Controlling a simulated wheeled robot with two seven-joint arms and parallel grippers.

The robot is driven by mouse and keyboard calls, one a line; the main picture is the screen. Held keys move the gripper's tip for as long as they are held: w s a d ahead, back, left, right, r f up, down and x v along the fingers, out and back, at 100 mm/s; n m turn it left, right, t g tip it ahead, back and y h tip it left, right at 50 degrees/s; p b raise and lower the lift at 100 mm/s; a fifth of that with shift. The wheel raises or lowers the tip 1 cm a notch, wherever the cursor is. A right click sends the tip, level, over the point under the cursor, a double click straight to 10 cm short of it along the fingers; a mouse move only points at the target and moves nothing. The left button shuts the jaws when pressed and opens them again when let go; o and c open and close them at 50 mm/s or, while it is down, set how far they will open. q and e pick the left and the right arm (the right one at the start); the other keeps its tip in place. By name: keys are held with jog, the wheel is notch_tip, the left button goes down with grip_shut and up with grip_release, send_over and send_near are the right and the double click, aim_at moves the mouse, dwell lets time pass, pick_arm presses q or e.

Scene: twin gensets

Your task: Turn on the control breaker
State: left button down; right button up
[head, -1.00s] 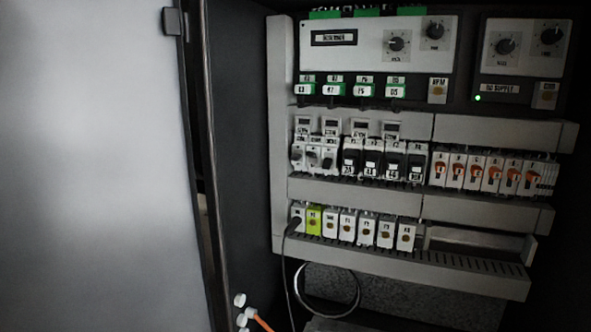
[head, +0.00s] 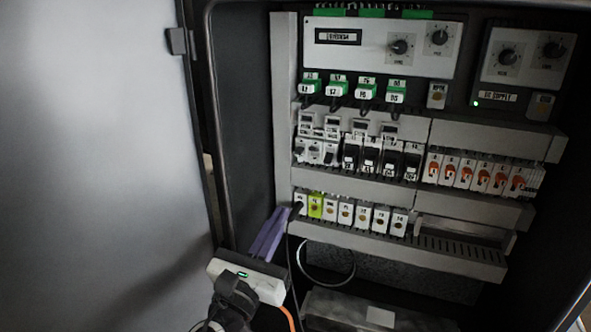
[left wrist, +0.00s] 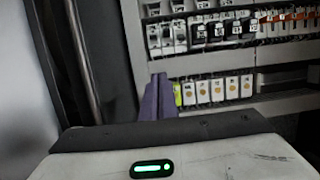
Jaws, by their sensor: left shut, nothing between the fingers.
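Breakers fill the middle row of the open cabinet. White-fronted breakers (head: 316,151) stand at the left, black ones (head: 371,156) in the middle and orange-levered ones (head: 481,174) at the right. They also show in the left wrist view, the black ones (left wrist: 216,30) near the top. The labels are too small to tell which is the control breaker. My left gripper (head: 283,211) has purple fingers that are shut and empty. Its tips point up, below and left of the white breakers, near the left end of the lower row. The fingers also show in the left wrist view (left wrist: 160,84).
The lower row holds several white modules (head: 362,216) and a yellow-green one (head: 315,206). A black cable hangs from its left end. Above are green connectors (head: 338,87) and knob panels (head: 381,44). The cabinet door (head: 95,150) stands open at the left.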

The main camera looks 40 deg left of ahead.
aim_at(302, 148)
pick_arm(q)
jog(key=p+x, duration=0.1)
jog(key=x, duration=0.8)
jog(key=shift+w+r+p, duration=0.15)
jog(key=shift+w+p, duration=0.1)
jog(key=shift+p, duration=0.15)
jog(key=r+p, duration=0.2)
jog(key=r, duration=0.1)
jog(key=shift+w+a+r, duration=0.1)
jog(key=shift+w+r, duration=0.05)
jog(key=shift+w, duration=0.05)
jog(key=shift+r, duration=0.3)
pick_arm(e)
jog(key=shift+s+d+r, duration=0.2)
jog(key=shift+d+r, duration=0.1)
jog(key=shift+r, duration=0.3)
jog(key=shift+s+d+r, duration=0.2)
jog(key=shift+d+r, duration=0.1)
jog(key=shift+r, duration=0.3)
